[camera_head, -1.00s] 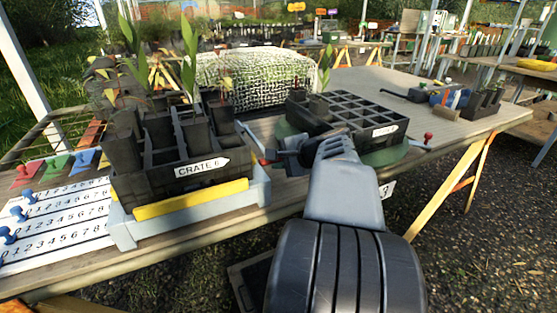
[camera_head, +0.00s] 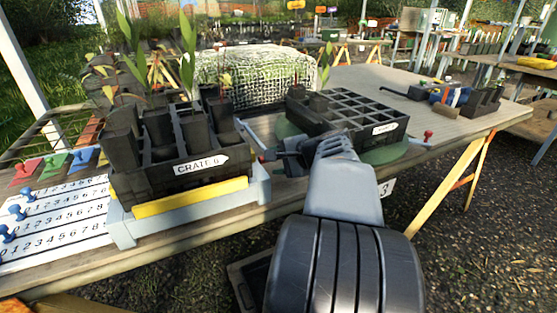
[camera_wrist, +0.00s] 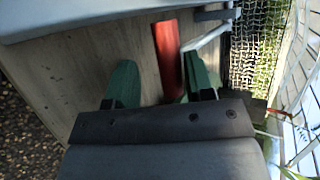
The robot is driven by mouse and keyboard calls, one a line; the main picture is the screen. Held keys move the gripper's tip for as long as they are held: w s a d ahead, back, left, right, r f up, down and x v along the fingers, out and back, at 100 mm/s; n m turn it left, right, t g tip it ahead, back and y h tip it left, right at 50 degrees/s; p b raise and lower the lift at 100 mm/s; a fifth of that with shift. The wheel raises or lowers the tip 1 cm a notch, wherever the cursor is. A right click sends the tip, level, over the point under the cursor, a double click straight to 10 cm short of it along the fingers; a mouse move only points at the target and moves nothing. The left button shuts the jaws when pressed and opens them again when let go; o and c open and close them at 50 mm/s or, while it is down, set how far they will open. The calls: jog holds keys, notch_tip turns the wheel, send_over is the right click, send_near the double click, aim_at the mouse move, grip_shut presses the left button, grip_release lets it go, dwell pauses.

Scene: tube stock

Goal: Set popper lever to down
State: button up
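The popper is a pale blue frame (camera_head: 262,186) with a yellow bar (camera_head: 190,198) along its front, under a black crate labelled CRATE 6 (camera_head: 150,183). Its lever (camera_head: 248,135) is a thin grey arm at the right side, slanting down to the right to a red handle (camera_head: 262,158). My gripper (camera_head: 272,155) is right beside that handle. In the wrist view my gripper (camera_wrist: 160,85) is open with green fingertips. The red handle (camera_wrist: 168,50) lies between them, nearer the right finger; whether it touches that finger I cannot tell.
A black cell tray (camera_head: 392,128) on a round green base (camera_head: 395,154) stands right behind my gripper, with a red-knobbed lever (camera_head: 428,136) on its right. A numbered white board (camera_head: 55,217) lies left.

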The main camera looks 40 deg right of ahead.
jog(key=shift+r, duration=0.1)
jog(key=p+v, duration=0.4)
jog(key=v, duration=0.9)
jog(key=shift+s, duration=0.4)
jog(key=shift+r, duration=0.1)
